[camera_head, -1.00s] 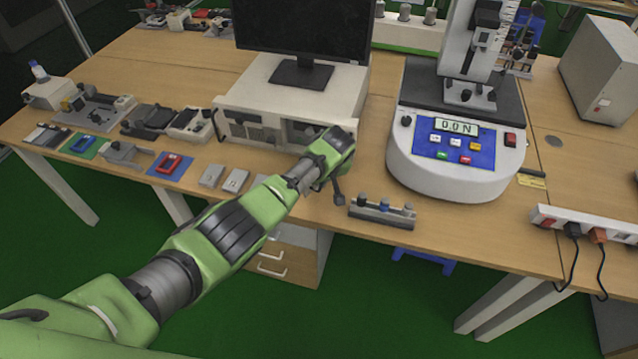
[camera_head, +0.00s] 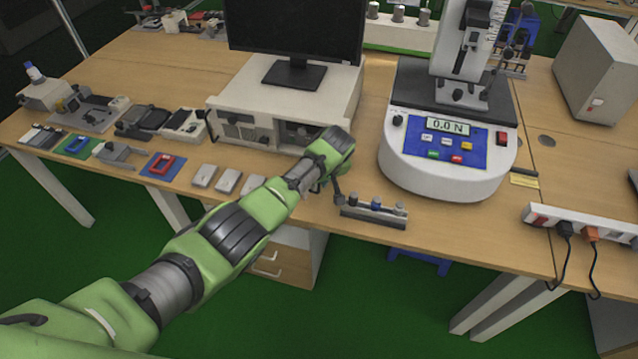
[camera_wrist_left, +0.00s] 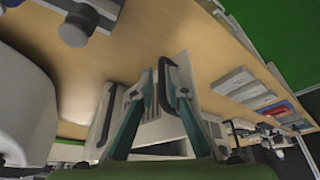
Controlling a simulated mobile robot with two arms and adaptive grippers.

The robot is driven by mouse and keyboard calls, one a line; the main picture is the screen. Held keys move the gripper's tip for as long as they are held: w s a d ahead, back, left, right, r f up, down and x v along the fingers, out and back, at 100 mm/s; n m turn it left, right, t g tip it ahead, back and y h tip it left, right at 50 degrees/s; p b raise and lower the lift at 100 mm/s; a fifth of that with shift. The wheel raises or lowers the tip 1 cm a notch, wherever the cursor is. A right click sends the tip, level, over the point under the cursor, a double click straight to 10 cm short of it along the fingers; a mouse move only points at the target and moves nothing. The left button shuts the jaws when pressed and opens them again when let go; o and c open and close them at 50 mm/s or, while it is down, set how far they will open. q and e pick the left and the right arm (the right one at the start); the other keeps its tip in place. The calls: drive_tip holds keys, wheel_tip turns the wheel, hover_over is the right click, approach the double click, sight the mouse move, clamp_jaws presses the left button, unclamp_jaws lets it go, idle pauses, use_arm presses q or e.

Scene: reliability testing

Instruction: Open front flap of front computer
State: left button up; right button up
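The front computer (camera_head: 285,101) is a light, flat case on the bench with a monitor (camera_head: 297,30) on top. Its front face (camera_head: 238,131) looks toward me; the right part is partly hidden by my left arm. My left gripper (camera_wrist_left: 156,72) is at the right end of that front, low over the bench edge. In the wrist view its two teal fingers lean together, with a narrow gap at the tips. A pale panel and a black loop-shaped part show by the tips; I cannot tell whether anything is gripped. The flap is not clearly distinguishable. My right gripper is not in view.
A force tester (camera_head: 440,160) reading 0.0 N stands to the right. A small rack (camera_head: 372,213) lies by the front edge near my gripper. Small grey boxes (camera_head: 228,181) and a red device (camera_head: 161,164) lie left. A power strip (camera_head: 580,228) is far right.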

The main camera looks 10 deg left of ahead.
use_arm(q)
drive_tip(key=shift+f, duration=0.1)
drive_tip(key=v, duration=1.2)
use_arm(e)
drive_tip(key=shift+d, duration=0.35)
